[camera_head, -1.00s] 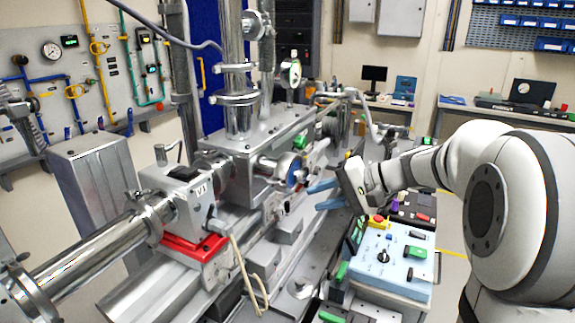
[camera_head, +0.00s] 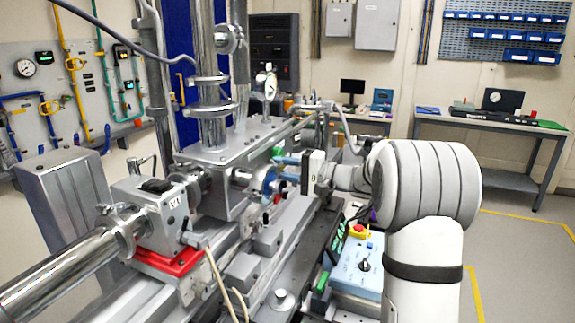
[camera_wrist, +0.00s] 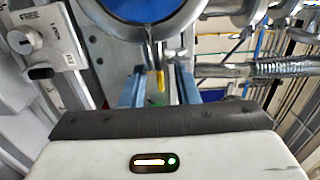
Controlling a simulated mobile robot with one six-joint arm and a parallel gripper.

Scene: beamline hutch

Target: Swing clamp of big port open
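The big port (camera_head: 269,181) is a round flange with a blue ring on the side of the steel chamber. In the wrist view its blue face and metal rim (camera_wrist: 150,30) fill the top middle. A narrow metal piece (camera_wrist: 151,55), possibly part of the clamp, hangs below the rim. A small yellow part (camera_wrist: 160,80) shows beneath it. My gripper (camera_head: 281,169) has its blue fingers at the port's right side. In the wrist view the fingers (camera_wrist: 158,88) stand apart on either side of the yellow part. I cannot tell whether they touch anything.
The chamber (camera_head: 225,150) and a valve block marked V1 (camera_head: 160,215) stand left of the port. A light-blue control box (camera_head: 358,270) with a red button sits below my arm. Pipes (camera_wrist: 282,68) run at the right in the wrist view. Open floor lies at the right.

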